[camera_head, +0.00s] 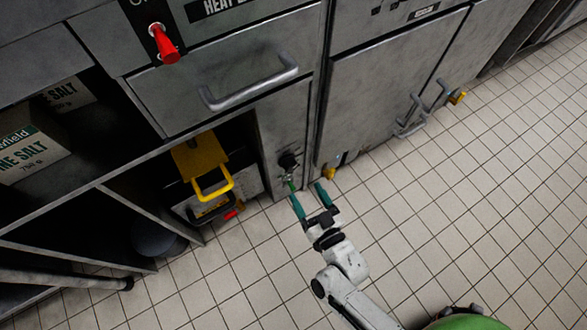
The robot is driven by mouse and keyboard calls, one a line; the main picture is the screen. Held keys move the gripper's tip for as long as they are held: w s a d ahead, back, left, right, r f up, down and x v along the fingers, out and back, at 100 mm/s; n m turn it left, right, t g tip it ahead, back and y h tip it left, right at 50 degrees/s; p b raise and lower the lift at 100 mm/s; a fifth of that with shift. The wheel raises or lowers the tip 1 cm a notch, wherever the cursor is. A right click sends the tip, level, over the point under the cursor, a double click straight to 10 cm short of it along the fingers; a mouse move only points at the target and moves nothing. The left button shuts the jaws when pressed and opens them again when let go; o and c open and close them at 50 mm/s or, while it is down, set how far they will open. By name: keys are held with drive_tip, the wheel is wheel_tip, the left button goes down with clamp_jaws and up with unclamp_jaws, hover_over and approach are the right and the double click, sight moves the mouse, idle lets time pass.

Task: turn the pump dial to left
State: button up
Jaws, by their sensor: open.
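A small black knob (288,161) sits low on the narrow grey panel just above and left of my gripper. It may be the pump dial; no label on it is readable at this size. A small metal fitting with a green part lies just below it. My gripper (309,195) has two green fingers spread apart with nothing between them. The fingertips point up toward the panel, just short of the knob in the picture. I cannot tell the exact gap in depth, or which way the knob's pointer faces.
A yellow handle (213,183) sits in the open bay to the left. A red lever (165,46) sticks out at upper left. A drawer handle (248,83) juts out above. A yellow knob (330,173) is close right of the fingers. Tiled floor (430,200) at right is clear.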

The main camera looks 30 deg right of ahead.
sight(292, 169)
drive_tip(key=w, duration=0.3)
drive_tip(key=w+b, duration=0.1)
drive_tip(key=w, duration=0.2)
drive_tip(key=w+b, duration=0.1)
drive_tip(key=w, duration=0.2)
drive_tip(key=shift+d, duration=0.3)
drive_tip(key=c, duration=1)
